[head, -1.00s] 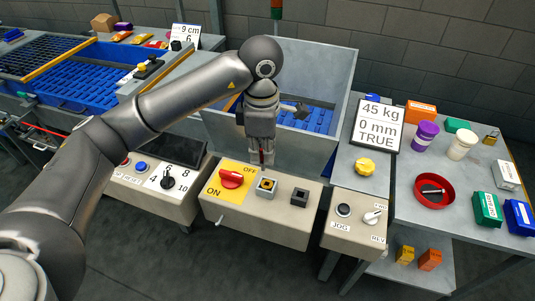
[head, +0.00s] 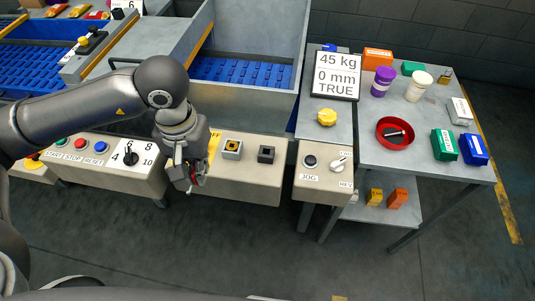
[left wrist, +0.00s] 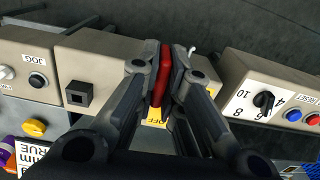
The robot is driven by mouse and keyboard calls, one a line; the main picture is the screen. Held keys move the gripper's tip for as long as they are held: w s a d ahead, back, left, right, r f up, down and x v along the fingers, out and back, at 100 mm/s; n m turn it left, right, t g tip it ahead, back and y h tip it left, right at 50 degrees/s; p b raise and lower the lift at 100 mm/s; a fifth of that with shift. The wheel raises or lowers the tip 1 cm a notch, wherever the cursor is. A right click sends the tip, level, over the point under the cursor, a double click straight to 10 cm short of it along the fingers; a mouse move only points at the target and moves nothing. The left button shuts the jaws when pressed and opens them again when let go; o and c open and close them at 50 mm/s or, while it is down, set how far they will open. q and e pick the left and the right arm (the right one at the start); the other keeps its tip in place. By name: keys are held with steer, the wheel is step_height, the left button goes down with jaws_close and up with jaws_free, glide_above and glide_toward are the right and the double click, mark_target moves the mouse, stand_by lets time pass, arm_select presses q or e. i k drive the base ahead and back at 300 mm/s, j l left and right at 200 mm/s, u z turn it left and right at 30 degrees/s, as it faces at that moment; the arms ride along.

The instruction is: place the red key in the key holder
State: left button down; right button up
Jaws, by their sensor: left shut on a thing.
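The red key (left wrist: 160,78) stands between the two fingers of my left gripper (left wrist: 163,62) in the left wrist view. In the head view only a bit of red (head: 201,180) shows at the fingertips. My left gripper (head: 192,182) is shut on it, before the front of the middle control box. I cannot tell which is the key holder. My right gripper is out of view.
The yellow plate (head: 213,147) is mostly hidden by my gripper. A box with buttons and a dial (head: 110,165) stands left, the jog box (head: 322,170) right. A table (head: 440,165) with a red bowl (head: 383,140) is farther right. Floor in front is clear.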

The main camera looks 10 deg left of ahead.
mark_target(266, 158)
steer(key=i+l, duration=0.15)
steer(key=l, duration=0.2)
steer(key=i+l, duration=0.2)
steer(key=l, duration=0.2)
steer(key=i+l+u, duration=0.1)
steer(key=l, duration=0.25)
steer(key=i+l, duration=0.2)
steer(key=l, duration=0.2)
steer(key=l+u, duration=0.1)
steer(key=u, duration=1.55)
